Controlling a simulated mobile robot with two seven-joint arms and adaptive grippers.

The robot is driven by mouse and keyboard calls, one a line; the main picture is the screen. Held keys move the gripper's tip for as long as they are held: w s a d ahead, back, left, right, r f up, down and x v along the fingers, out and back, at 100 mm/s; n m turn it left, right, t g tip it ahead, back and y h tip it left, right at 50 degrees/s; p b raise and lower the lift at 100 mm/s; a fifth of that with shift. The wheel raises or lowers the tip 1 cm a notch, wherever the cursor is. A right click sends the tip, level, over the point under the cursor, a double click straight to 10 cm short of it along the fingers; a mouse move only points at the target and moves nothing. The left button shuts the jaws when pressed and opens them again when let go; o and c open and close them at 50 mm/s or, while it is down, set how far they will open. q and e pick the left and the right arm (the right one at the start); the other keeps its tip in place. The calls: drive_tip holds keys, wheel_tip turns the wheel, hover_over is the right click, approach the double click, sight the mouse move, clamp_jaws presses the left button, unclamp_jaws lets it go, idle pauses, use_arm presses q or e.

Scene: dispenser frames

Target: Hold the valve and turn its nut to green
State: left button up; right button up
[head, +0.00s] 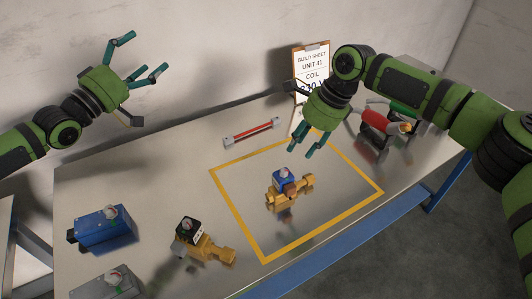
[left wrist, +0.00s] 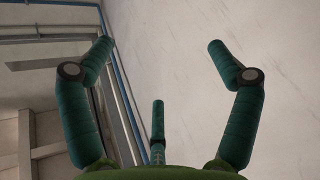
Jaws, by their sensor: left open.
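A brass valve with a blue coil block (head: 284,180) sits inside the yellow outline, with a round dial on top and a copper-brown part at its front. Which part is the nut, and any green mark on it, are too small to tell. My right gripper (head: 309,148) hangs above and behind this valve, fingers spread and pointing down, empty and apart from it. My left gripper (head: 148,82) is raised at the upper left, far from the valve, fingers spread and empty. Its open fingers fill the left wrist view (left wrist: 158,80), with only wall and a frame beyond.
A second brass valve with a black coil (head: 189,230) lies left of the yellow outline (head: 239,221). A blue box (head: 100,232) and a grey box (head: 112,286) stand further left. A red-barred tool (head: 252,134), build sheet (head: 311,62) and red-green apparatus (head: 377,138) are behind.

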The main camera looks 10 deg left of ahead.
use_arm(q)
drive_tip(key=d+f+m+g+h, duration=0.2)
drive_tip(key=d+f+m+g, duration=0.4)
drive_tip(key=d+f, duration=0.9)
drive_tip(key=m+g, duration=0.4)
drive_tip(key=m, duration=0.5)
approach(287, 186)
drive_tip(key=w+d+f, duration=0.1)
drive_tip(key=w+f, duration=0.1)
drive_tip(key=w+d+f, duration=0.1)
drive_tip(key=w, duration=0.1)
drive_tip(key=shift+w+d+f, duration=0.15)
drive_tip(key=shift+d+f, duration=0.05)
drive_tip(key=shift+f, duration=0.2)
drive_tip(key=x, duration=0.7)
drive_tip(key=c, duration=1.7)
drive_tip(key=shift+c, duration=0.5)
drive_tip(key=shift+f, duration=0.1)
